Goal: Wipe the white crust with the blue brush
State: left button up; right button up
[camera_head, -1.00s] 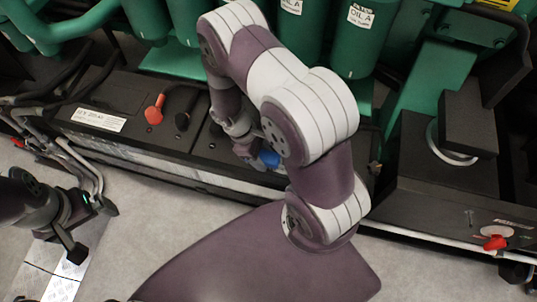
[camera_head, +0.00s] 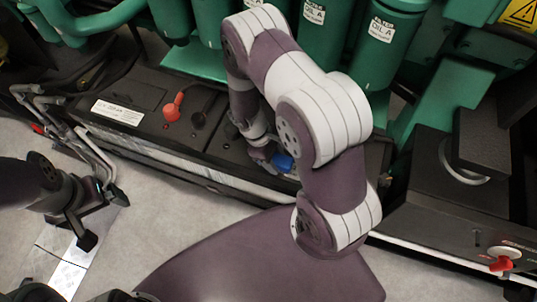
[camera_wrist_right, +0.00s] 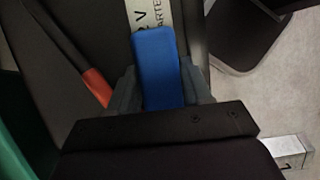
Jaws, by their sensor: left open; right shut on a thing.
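The blue brush (camera_head: 283,161) is in my right gripper (camera_head: 268,152), low over the right part of the black battery box (camera_head: 225,155). In the right wrist view the brush (camera_wrist_right: 159,65) stands between the two grey fingers, which are shut on it. I cannot tell whether its far end touches the box. I cannot make out the white crust in either view; my right arm hides part of the box top. My left gripper (camera_head: 103,218) is open and empty, above the floor at the left.
A red terminal cap (camera_head: 173,107) and a dark one stand on the box, beside a white label (camera_head: 117,112). Green engine parts (camera_head: 375,45) rise behind. A red-handled switch (camera_head: 501,263) is at the right.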

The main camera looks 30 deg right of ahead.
aim_at(286, 162)
jog(key=shift+s+d+f, duration=0.15)
jog(key=shift+s+d, duration=0.9)
jog(key=shift+s, duration=0.15)
jog(key=shift+s+d, duration=0.1)
jog(key=shift+s, duration=0.05)
jog(key=shift+r, duration=0.2)
jog(key=shift+w+a+f, duration=0.1)
jog(key=shift+w+a, duration=0.2)
jog(key=shift+w, duration=0.05)
jog(key=shift+w+a+f+p, duration=0.1)
jog(key=shift+w+a+p, duration=0.25)
jog(key=shift+w+a, duration=1.2)
jog(key=shift+w, duration=0.2)
jog(key=shift+w+a, duration=0.45)
jog(key=shift+w, duration=0.15)
notch_tip(286, 162, up, 6)
jog(key=p, duration=0.5)
